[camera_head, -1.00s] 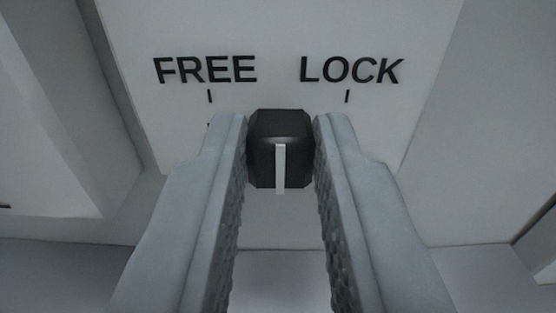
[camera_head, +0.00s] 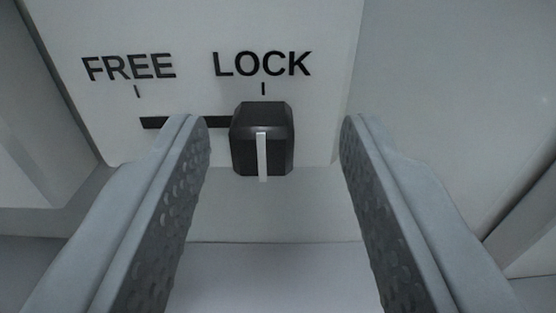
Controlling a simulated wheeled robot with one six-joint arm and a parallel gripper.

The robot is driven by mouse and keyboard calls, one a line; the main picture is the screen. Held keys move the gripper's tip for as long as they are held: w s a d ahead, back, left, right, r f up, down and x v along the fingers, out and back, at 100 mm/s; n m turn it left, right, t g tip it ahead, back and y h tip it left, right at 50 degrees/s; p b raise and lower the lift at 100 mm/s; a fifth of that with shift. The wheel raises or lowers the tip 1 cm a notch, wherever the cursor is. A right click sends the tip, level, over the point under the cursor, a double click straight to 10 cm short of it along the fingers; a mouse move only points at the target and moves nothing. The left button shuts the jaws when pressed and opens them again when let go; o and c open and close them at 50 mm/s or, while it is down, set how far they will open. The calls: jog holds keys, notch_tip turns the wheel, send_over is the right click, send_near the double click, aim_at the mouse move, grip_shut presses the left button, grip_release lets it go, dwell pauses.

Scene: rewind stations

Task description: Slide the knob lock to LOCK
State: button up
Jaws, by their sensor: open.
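The knob (camera_head: 246,150) is a black block with a white pointer line on its front. It stands under the LOCK label (camera_head: 262,64), with its white line below the LOCK tick. The dark slot (camera_head: 165,122) shows to the left of the knob, under the FREE label (camera_head: 129,67). My gripper (camera_head: 271,125) is open around the knob, one finger on each side. The left finger is apart from the knob by a small gap, and the right finger by a wider one. Nothing is held.
The white label plate (camera_head: 200,30) carries both words and the slot. Pale wall panels (camera_head: 450,90) stand to the right, and another grey panel edge (camera_head: 40,140) is at the left. Below the plate is a plain light surface (camera_head: 270,275).

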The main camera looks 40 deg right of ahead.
jog(key=v, duration=1.6)
jog(key=shift+s+a, duration=0.2)
jog(key=shift+s, duration=0.15)
jog(key=s+d+r+n+t+y, duration=0.15)
jog(key=r+y, duration=0.25)
jog(key=r, duration=0.5)
jog(key=s+r+n+t+y, duration=0.25)
jog(key=r+y, duration=0.25)
jog(key=r, duration=0.5)
jog(key=s+d+r+n, duration=0.1)
jog(key=s+r, duration=0.3)
jog(key=s, duration=0.4)
jog(key=s+d+r+n+g+y, duration=0.1)
jog(key=s+d+r+n, duration=0.1)
jog(key=s, duration=0.6)
jog(key=shift+s+d+r+y, duration=0.2)
jog(key=shift+d+r+y, duration=0.1)
jog(key=shift+d+r, duration=0.55)
